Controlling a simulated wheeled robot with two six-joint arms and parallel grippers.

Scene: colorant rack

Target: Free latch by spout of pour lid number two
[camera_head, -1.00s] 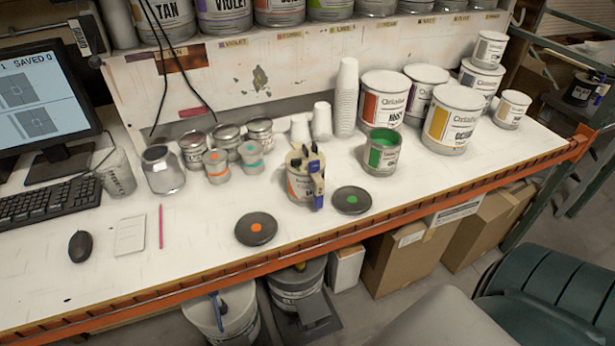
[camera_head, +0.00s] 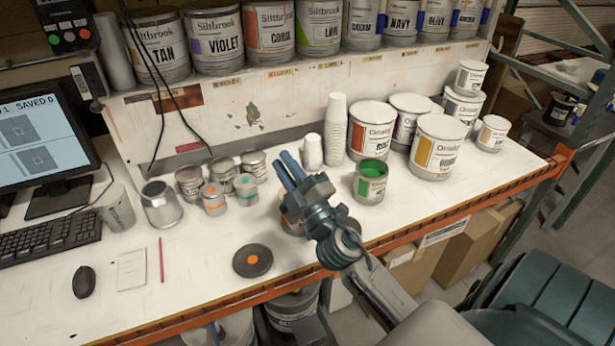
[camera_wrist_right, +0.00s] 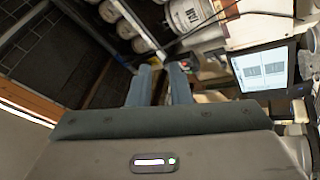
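My right gripper (camera_head: 285,158) reaches in from the lower right over the table, its two blue-grey fingers pointing up and away. In the right wrist view the fingers (camera_wrist_right: 161,72) stand apart with nothing between them. The can with the tan and blue lid fitting, seen in the earlier head view, is now mostly hidden behind my right gripper and wrist. I cannot make out its latch or spout, nor tell whether the gripper touches it. No lid number is readable. My left gripper is not in view.
An open can of green paint (camera_head: 370,182) stands close right of my gripper. A black lid with an orange dot (camera_head: 253,260) lies in front. Small cans (camera_head: 214,198) stand left, paper cups (camera_head: 335,130) behind. Large cans (camera_head: 372,130) fill the back right.

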